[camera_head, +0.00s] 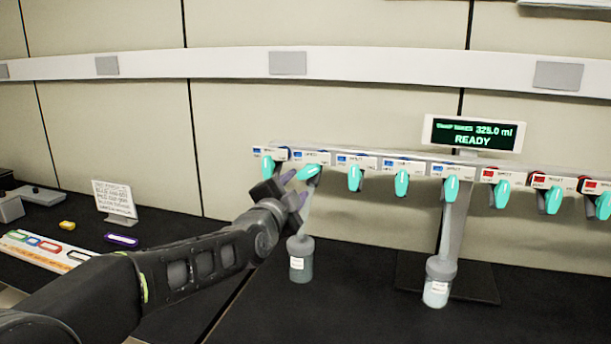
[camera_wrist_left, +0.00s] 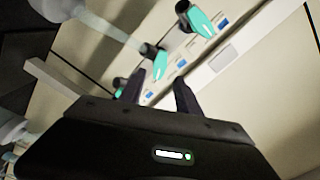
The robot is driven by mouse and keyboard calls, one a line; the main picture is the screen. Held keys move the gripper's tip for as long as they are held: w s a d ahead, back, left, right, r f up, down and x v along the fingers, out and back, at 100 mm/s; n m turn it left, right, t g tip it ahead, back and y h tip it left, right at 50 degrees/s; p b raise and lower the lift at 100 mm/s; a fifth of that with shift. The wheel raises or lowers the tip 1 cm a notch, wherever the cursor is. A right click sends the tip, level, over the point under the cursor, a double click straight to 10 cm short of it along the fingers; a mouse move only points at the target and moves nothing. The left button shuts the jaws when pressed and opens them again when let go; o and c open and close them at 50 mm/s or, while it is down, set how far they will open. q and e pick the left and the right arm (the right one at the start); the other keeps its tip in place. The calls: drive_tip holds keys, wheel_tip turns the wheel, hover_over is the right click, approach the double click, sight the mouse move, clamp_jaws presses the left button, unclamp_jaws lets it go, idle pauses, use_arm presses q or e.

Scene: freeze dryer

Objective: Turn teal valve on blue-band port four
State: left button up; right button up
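A row of teal valves hangs under a white manifold rail. Several left ports carry blue marks; the right ones carry red. The fourth valve from the left (camera_head: 402,183) hangs down; its port number is too small to read. The second valve (camera_head: 308,173) lies more slanted than its neighbours, and the first (camera_head: 267,165) hangs at the left end. My left gripper (camera_head: 296,188) is open just below the second valve. In the left wrist view, a teal valve (camera_wrist_left: 160,65) shows beyond the gap between my open fingers (camera_wrist_left: 160,90); contact is not clear. My right gripper is out of view.
A capped flask (camera_head: 300,262) hangs below the left ports and another (camera_head: 438,284) below the fifth valve. A display (camera_head: 473,134) reads READY above the rail. A sign (camera_head: 115,200) and a colour-marked board (camera_head: 42,250) are at left. Dark bench lies free between the flasks.

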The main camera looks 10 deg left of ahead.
sight(307, 173)
use_arm(q)
drive_tip(key=w+p, duration=0.1)
drive_tip(key=w, duration=0.5)
drive_tip(key=shift+w+d+r+p, duration=0.1)
drive_tip(key=shift+w+d+p, duration=0.1)
drive_tip(key=shift+w+p, duration=0.15)
drive_tip(key=shift+w, duration=0.4)
drive_tip(key=shift+c, duration=0.2)
clamp_jaws()
